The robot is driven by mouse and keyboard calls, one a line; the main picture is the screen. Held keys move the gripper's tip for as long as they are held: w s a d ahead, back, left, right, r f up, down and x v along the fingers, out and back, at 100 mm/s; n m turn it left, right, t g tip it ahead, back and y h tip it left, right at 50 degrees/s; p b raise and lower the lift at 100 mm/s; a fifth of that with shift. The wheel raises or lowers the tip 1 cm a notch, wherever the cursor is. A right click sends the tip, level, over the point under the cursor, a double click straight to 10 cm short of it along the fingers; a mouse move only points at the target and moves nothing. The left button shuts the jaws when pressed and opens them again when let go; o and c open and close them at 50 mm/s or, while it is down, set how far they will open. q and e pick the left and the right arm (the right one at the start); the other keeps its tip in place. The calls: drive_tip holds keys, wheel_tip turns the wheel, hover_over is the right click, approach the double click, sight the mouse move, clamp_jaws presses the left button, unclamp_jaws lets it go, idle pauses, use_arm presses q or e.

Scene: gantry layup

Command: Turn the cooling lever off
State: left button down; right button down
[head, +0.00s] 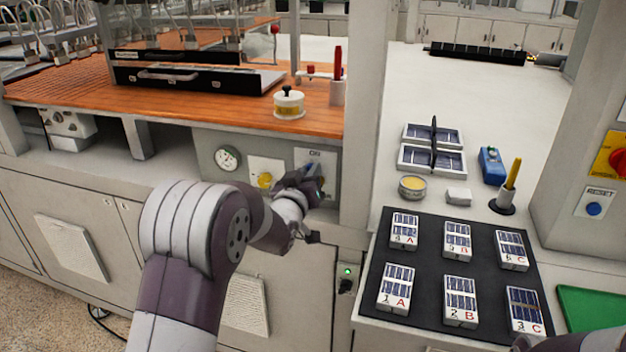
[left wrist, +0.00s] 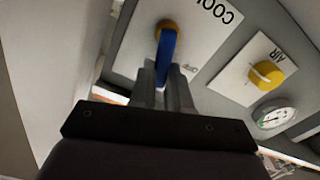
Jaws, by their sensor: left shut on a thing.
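The cooling lever (left wrist: 167,52) is a blue handle on an orange hub, on a white plate (left wrist: 130,45) lettered "COOL", seen upside down in the left wrist view. My left gripper (left wrist: 163,85) is shut on the lever's free end, and the fingers cover its tip. A small "OFF" mark seems to sit beside the lever in the left wrist view. A dark part of my right arm shows at the lower right edge; its jaws cannot be made out.
A yellow air knob (head: 265,180) and a round gauge (head: 228,158) sit left of the lever on the same panel. A grey post (head: 362,110) stands just right of it. A black mat (head: 452,272) with lettered blocks lies on the right counter.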

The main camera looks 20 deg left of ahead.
use_arm(q)
drive_tip(key=f+n+b, duration=0.1)
drive_tip(key=n, duration=0.2)
drive_tip(key=a+f+n+b, duration=0.1)
drive_tip(key=n, duration=0.3)
drive_tip(key=a+n, duration=0.1)
drive_tip(key=n, duration=0.2)
drive_tip(key=shift+a+f+n+b, duration=0.25)
drive_tip(key=shift+f+n+b, duration=0.15)
drive_tip(key=shift+a+f+n, duration=0.1)
drive_tip(key=shift+f+n, duration=0.15)
drive_tip(key=shift+n, duration=0.6)
drive_tip(key=shift+f+n, duration=0.25)
drive_tip(key=shift+n, duration=0.6)
drive_tip(key=c, duration=1.1)
unclamp_jaws()
